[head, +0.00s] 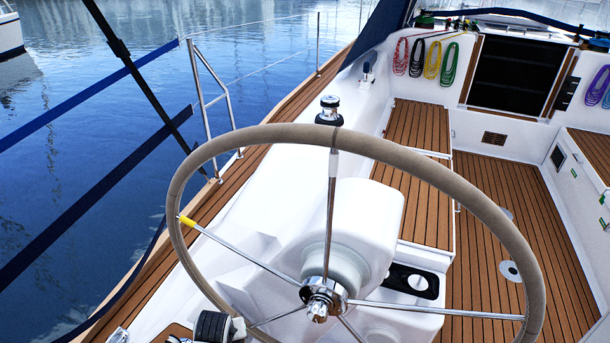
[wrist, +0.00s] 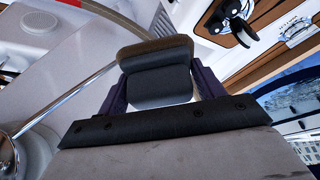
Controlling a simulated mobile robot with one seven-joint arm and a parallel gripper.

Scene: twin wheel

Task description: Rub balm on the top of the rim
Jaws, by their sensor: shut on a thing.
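The steering wheel stands large in the head view, with a grey-tan covered rim (head: 440,175). The top of the rim (head: 335,133) is in plain sight, with nothing touching it; a white band wraps the upright spoke just below. A yellow band marks the left spoke. My gripper (wrist: 153,88) shows only in the wrist view, its two dark purple fingers shut on a dark grey pad (wrist: 160,86) with a brownish upper edge. I cannot tell whether balm is on the pad. A chrome spoke (wrist: 70,97) passes left of the pad in the wrist view.
The white pedestal (head: 365,220) stands behind the wheel. A chrome-topped winch (head: 329,108) is beyond the rim's top. A dark ribbed object (head: 212,326) sits low under the wheel. Teak deck (head: 500,230) lies right, water left. Black hardware (wrist: 234,20) shows in the wrist view.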

